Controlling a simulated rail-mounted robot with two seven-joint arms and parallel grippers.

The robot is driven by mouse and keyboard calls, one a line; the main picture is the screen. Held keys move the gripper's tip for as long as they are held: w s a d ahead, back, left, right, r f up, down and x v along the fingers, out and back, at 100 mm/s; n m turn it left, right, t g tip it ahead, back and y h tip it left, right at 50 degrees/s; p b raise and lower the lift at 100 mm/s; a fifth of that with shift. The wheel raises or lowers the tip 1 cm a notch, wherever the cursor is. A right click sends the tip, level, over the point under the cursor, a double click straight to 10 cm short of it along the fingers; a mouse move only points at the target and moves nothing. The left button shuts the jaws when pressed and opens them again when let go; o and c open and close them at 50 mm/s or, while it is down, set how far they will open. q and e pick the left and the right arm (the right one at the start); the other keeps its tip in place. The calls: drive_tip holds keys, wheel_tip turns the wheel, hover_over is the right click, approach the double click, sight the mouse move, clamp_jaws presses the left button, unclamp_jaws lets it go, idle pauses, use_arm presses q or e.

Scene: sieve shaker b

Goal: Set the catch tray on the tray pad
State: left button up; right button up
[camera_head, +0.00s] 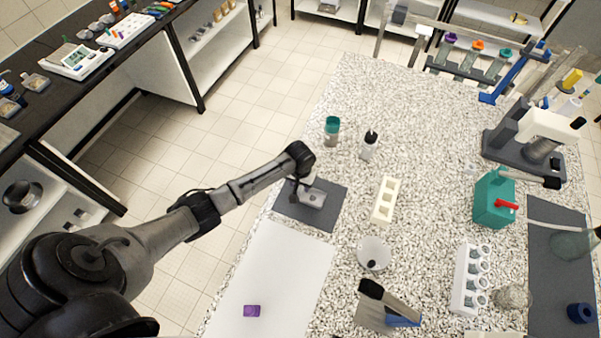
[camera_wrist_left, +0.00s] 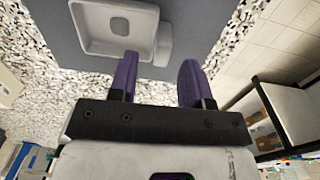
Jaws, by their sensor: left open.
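The catch tray (camera_head: 314,197), a small pale grey tray with raised walls, rests on the dark grey tray pad (camera_head: 330,216) near the left edge of the speckled table. In the left wrist view, the tray (camera_wrist_left: 92,42) lies on the dark pad (camera_wrist_left: 52,25) at the top. My left gripper (camera_head: 304,186) is at the tray, its hand partly hiding it. In the left wrist view, my left gripper (camera_wrist_left: 161,70) has its purple fingers apart, one overlapping the tray and the other past its right side. Contact cannot be told. My right gripper is not in view.
A white mat (camera_head: 275,275) with a purple block (camera_head: 252,310) lies in front of the pad. A teal-topped jar (camera_head: 332,128), a dropper bottle (camera_head: 368,146), a cream block with holes (camera_head: 385,200) and a white dish (camera_head: 374,253) stand nearby. Bare table lies behind them.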

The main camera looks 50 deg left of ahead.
use_arm(q)
wheel_tip(320, 180, up, 8)
drive_tip(key=s+d+f+m+t, duration=0.1)
drive_tip(key=s+d+f+m, duration=0.25)
drive_tip(key=s+d, duration=0.9)
drive_tip(key=s+r+m+t, duration=0.1)
drive_tip(key=s+r, duration=0.2)
drive_tip(key=s, duration=0.5)
drive_tip(key=s+d+r+m+t, duration=0.1)
drive_tip(key=s+r+m, duration=0.1)
drive_tip(key=s+r, duration=0.2)
drive_tip(key=s, duration=0.3)
drive_tip(key=shift+s+d+r, duration=0.15)
drive_tip(key=shift+s+d, duration=0.05)
drive_tip(key=shift+s, duration=0.2)
wheel_tip(320, 180, up, 8)
drive_tip(key=p, duration=0.8)
